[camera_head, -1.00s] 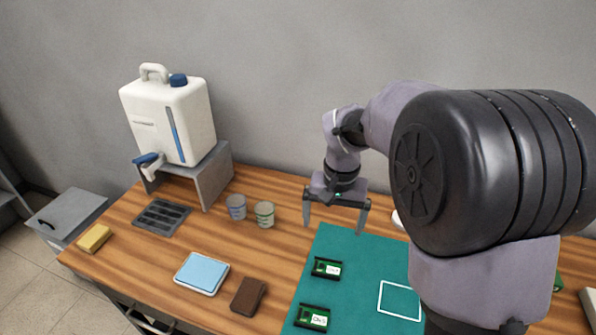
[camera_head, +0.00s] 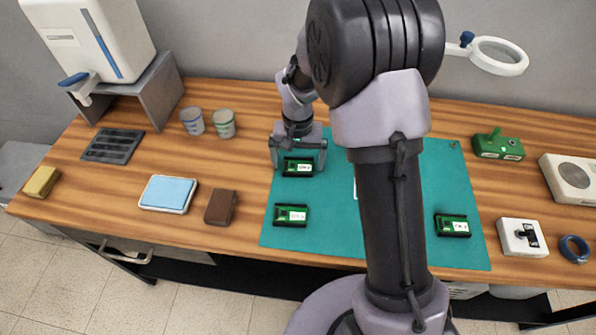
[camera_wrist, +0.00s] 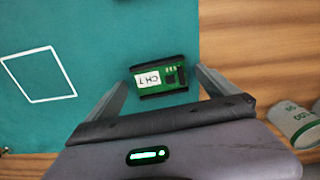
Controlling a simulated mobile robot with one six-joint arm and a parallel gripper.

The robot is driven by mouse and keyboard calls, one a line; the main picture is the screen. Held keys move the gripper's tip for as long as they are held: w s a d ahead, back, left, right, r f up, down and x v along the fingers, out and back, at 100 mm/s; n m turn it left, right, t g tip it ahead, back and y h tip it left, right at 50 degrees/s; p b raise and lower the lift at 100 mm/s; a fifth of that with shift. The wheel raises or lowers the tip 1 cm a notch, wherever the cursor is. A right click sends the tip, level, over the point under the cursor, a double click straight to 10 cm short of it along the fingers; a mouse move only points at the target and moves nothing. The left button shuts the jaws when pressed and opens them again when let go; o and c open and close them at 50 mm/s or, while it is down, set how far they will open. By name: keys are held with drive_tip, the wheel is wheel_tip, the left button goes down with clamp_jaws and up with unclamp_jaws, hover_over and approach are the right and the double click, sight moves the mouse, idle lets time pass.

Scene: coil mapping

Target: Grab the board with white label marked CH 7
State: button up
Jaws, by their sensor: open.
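The board with the white label reading CH 7 (camera_wrist: 158,77) is green with dark edges and lies on the teal mat (camera_wrist: 95,50). In the head view it appears as the farther left board (camera_head: 298,167), close to the mat's back left. My gripper (camera_wrist: 161,77) is open above it, with one finger on each side of the board. In the head view my gripper (camera_head: 297,158) is over that same board. I cannot tell whether the fingers touch it. Two other boards, one nearer at left (camera_head: 291,215) and one at right (camera_head: 453,225), carry labels too small to read.
Two cups (camera_head: 208,123) stand left of the gripper. A brown block (camera_head: 221,207) and a blue-topped pad (camera_head: 168,194) lie left of the mat. A green box (camera_head: 498,146) and a white switch box (camera_head: 521,238) are at right. A white outline (camera_wrist: 40,75) marks the mat.

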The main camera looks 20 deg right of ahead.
drive_tip(key=shift+f, duration=0.15)
drive_tip(key=c, duration=1.4)
